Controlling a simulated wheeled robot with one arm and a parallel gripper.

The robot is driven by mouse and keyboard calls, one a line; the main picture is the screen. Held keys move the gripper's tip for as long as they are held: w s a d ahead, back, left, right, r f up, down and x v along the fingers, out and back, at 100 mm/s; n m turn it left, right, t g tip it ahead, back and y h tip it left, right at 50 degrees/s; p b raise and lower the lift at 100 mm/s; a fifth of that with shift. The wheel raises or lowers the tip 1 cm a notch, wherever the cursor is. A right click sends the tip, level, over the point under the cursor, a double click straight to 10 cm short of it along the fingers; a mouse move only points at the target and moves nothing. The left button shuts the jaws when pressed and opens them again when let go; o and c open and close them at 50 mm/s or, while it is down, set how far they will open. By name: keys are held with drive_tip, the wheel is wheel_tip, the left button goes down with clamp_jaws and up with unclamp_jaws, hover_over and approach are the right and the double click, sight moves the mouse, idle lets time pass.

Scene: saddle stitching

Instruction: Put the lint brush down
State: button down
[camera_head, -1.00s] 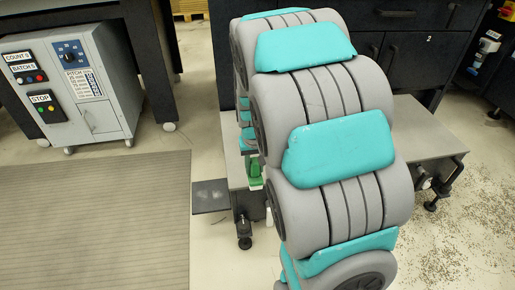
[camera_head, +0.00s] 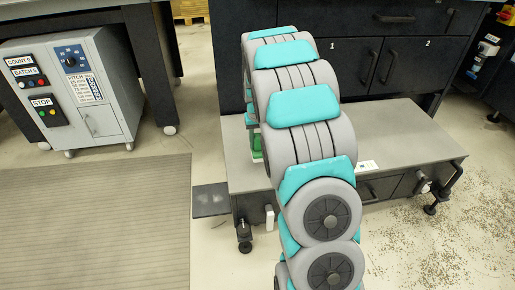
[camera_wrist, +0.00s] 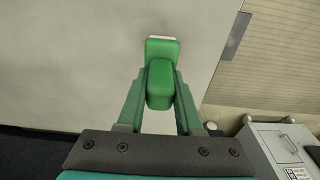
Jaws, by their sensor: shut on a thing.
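The lint brush (camera_wrist: 160,88) is green with a pale strip at its far end in the wrist view. My gripper (camera_wrist: 161,74) is shut on it, one finger along each side. In the head view a small part of the green brush (camera_head: 256,143) shows beside my arm, over the left part of a low grey bench (camera_head: 400,135). My arm hides most of the gripper there. The plain bench top lies beneath the brush in the wrist view. I cannot tell whether the brush touches it.
A small white label (camera_head: 367,166) lies on the bench near its front edge, right of my arm. The bench top is otherwise clear on the right. A grey control cabinet (camera_head: 75,95) and a ribbed mat (camera_head: 95,220) are at left.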

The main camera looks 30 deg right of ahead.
sight(258, 148)
drive_tip(key=shift+f, duration=1.8)
drive_tip(key=shift+f, duration=0.1)
drive_tip(key=c, duration=0.6)
unclamp_jaws()
drive_tip(key=r, duration=0.4)
drive_tip(key=s+r, duration=0.1)
drive_tip(key=r, duration=0.7)
drive_tip(key=shift+s+a+r, duration=0.1)
drive_tip(key=shift+s+a, duration=0.05)
drive_tip(key=shift+s, duration=0.05)
drive_tip(key=s+a+r+n+g, duration=0.1)
drive_tip(key=s+a+r, duration=0.3)
drive_tip(key=s, duration=0.5)
drive_tip(key=s+a+r, duration=0.1)
drive_tip(key=s+a, duration=0.6)
drive_tip(key=s, duration=0.2)
drive_tip(key=s+a, duration=0.2)
drive_tip(key=s, duration=0.5)
drive_tip(key=s+a+f+n+g, duration=0.1)
drive_tip(key=s+a, duration=0.1)
drive_tip(key=s, duration=0.5)
drive_tip(key=s+a+f+n+g, duration=0.1)
drive_tip(key=s+a, duration=0.1)
drive_tip(key=s, duration=0.6)
